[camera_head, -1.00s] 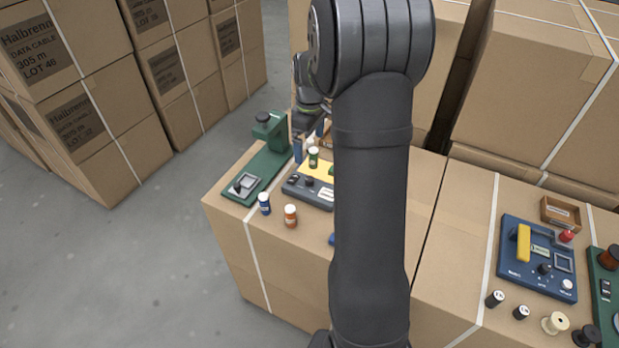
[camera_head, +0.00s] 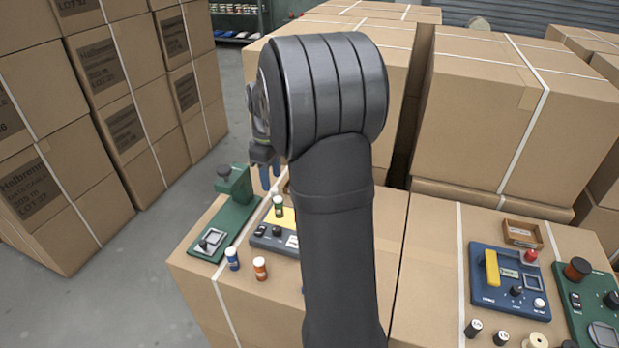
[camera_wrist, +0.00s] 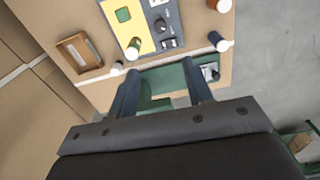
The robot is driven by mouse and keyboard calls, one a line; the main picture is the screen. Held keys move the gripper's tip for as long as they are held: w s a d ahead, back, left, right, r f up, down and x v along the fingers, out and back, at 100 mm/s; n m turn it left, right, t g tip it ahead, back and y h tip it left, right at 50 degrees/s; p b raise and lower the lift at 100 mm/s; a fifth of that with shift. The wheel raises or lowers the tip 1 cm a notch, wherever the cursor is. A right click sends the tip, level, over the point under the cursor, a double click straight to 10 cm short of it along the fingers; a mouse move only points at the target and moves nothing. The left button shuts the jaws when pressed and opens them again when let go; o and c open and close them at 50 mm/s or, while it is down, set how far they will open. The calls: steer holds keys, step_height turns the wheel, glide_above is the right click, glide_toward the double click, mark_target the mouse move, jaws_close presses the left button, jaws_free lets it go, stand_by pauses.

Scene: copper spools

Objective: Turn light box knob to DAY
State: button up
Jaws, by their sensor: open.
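A dark grey box with a yellow panel, which looks like the light box (camera_head: 272,239), stands on the left carton. In the wrist view the light box (camera_wrist: 178,29) shows at the top, with a black knob (camera_wrist: 160,26) and dark switches on its grey strip. Its lettering is too small to read, so I cannot tell the knob's setting. My gripper (camera_head: 269,178) is open and empty above the carton, behind the light box and beside the green stand's post. In the wrist view my gripper (camera_wrist: 161,70) has its fingers apart over the green stand, clear of the knob.
The green stand (camera_head: 214,243) is left of the light box. A blue device (camera_head: 508,283) and several spools occupy the right carton.

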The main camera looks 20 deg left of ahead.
mark_target(276, 228)
step_height(276, 228, down, 19)
steer(key=m, duration=2)
steer(key=shift+s+r, duration=0.1)
steer(key=shift+r, duration=0.05)
steer(key=c, duration=1)
